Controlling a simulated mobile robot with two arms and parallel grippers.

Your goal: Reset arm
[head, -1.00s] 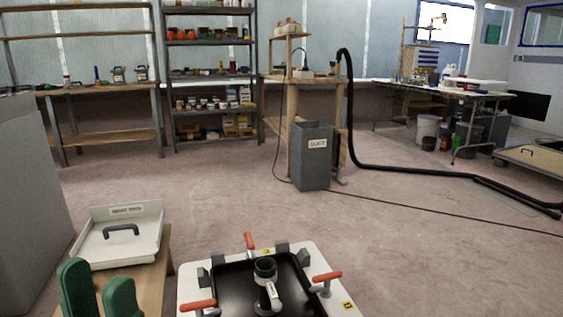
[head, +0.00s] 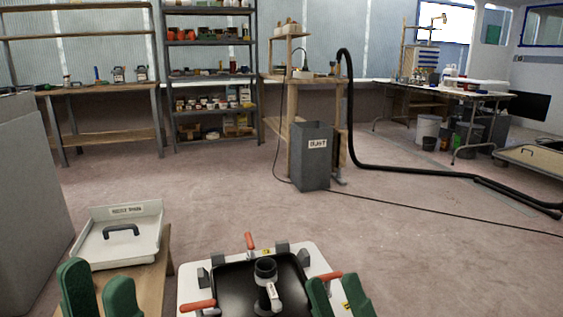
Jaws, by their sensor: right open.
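My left gripper (head: 98,287) shows two green fingers at the lower left, spread apart with nothing between them, in front of the white tray. My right gripper (head: 336,295) shows two green fingers at the bottom, right of centre, open and with nothing seen between them. It is over the right edge of the white-framed fixture (head: 187,283) and hides part of that corner. The rest of both arms is out of view.
The fixture has orange-handled clamps and a black fitting (head: 265,270). A white tray (head: 153,235) with a dark handle lies on a wooden bench (head: 150,285). A grey bin (head: 310,170), black hose (head: 400,170) and shelves stand beyond.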

